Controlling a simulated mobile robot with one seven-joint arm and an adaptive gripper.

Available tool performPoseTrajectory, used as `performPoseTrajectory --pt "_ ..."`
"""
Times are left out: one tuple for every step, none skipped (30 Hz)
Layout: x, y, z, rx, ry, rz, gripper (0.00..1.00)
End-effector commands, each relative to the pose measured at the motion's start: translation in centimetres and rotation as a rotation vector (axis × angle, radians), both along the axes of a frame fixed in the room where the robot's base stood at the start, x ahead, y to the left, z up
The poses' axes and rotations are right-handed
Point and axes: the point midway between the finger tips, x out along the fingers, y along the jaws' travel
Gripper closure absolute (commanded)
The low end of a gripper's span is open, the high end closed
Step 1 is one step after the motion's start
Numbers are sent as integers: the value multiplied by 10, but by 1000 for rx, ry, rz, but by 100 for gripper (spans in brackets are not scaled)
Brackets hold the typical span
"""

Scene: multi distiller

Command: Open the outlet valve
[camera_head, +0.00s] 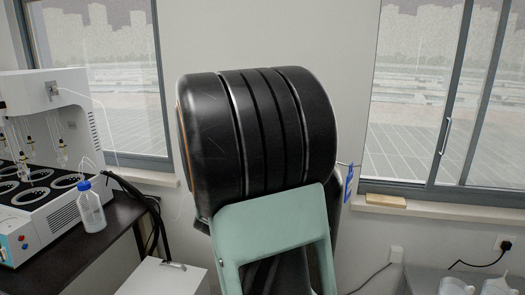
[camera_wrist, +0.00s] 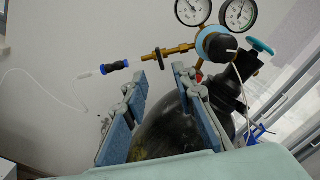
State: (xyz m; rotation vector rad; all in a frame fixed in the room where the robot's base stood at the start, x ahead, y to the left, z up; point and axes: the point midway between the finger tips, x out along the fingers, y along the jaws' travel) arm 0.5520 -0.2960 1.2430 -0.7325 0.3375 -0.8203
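In the wrist view, my gripper (camera_wrist: 161,72) is open and empty, with its two fingers apart and pointing up. Just above the fingertips is a brass outlet pipe with a small dark valve handle (camera_wrist: 160,58), which looks like the outlet valve. I cannot tell whether it touches the fingers. The pipe joins a blue regulator (camera_wrist: 207,42) with a black knob and two round gauges (camera_wrist: 238,14). A teal handwheel (camera_wrist: 262,47) is to the right. A dark gas cylinder (camera_wrist: 172,128) stands behind the fingers. The head view does not show the valve; my arm blocks the middle.
A blue-and-black hose connector (camera_wrist: 115,67) with a clear tube is left of the valve. In the head view, a white distiller (camera_head: 45,130) and a blue-capped bottle (camera_head: 90,207) stand on a dark bench at left. A window sill (camera_head: 450,209) is at right.

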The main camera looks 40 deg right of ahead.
Motion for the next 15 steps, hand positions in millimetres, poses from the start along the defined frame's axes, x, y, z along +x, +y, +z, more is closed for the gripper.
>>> performPoseTrajectory --pt "5 -8 1 -1 2 -4 75" --pt "8 -11 1 -1 3 -4 75" --pt "13 -16 2 -1 3 -2 75" --pt "17 -20 2 -1 3 -2 75" --pt "20 -25 2 -2 2 -3 75" --pt "25 -31 2 -3 4 -2 75" --pt "28 -35 2 -2 4 -2 75" --pt "32 -38 2 -2 4 -1 75" --pt "36 -43 2 -1 3 -1 75" --pt "39 -47 2 -3 4 -1 75" --pt "42 -50 2 -3 3 -1 75" --pt "45 -54 1 -1 3 -1 75" --pt "48 -57 2 -1 3 -1 75" --pt "50 -59 2 -1 3 1 75" --pt "53 -62 1 -2 4 1 75"
